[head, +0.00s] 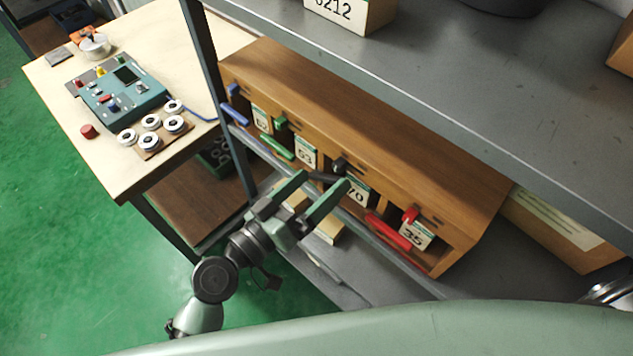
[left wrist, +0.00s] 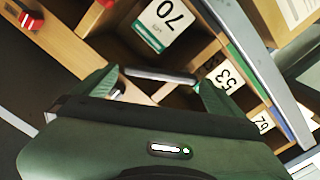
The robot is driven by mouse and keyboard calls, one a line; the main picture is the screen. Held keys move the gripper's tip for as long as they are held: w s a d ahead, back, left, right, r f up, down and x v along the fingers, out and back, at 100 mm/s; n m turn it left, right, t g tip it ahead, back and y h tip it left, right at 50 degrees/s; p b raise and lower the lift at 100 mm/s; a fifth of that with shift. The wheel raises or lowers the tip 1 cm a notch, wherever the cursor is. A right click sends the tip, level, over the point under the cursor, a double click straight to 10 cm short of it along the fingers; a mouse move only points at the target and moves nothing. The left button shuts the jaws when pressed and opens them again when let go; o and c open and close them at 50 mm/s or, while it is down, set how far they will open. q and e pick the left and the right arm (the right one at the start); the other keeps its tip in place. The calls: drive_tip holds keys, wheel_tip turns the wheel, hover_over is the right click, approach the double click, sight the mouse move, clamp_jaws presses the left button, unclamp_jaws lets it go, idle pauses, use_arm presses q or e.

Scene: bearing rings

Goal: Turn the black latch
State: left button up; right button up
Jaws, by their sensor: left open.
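The black latch (head: 339,164) is a small dark knob on the front of the wooden cabinet (head: 370,130), above the compartment tagged 70 (head: 357,192). A dark bar handle (head: 322,177) sits just below and left of it. My left gripper (head: 323,185) is open, with its green fingers in front of the cabinet at that bar and close below the latch. In the left wrist view the bar (left wrist: 160,75) lies between the spread fingertips (left wrist: 159,80); I cannot tell whether they touch it. I cannot make out the latch there. My right gripper is not in view.
Blue (head: 233,89), green (head: 281,124) and red (head: 409,214) latches sit along the same cabinet front, with matching bars. The grey shelf (head: 480,110) overhangs the cabinet, and a shelf post (head: 203,60) stands at its left. A workbench (head: 60,85) with a teal device stands further left.

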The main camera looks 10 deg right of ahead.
use_arm(q)
drive_tip(key=b+v, duration=0.3)
drive_tip(key=v, duration=0.4)
drive_tip(key=shift+s, duration=0.15)
drive_tip(key=shift+a, duration=0.15)
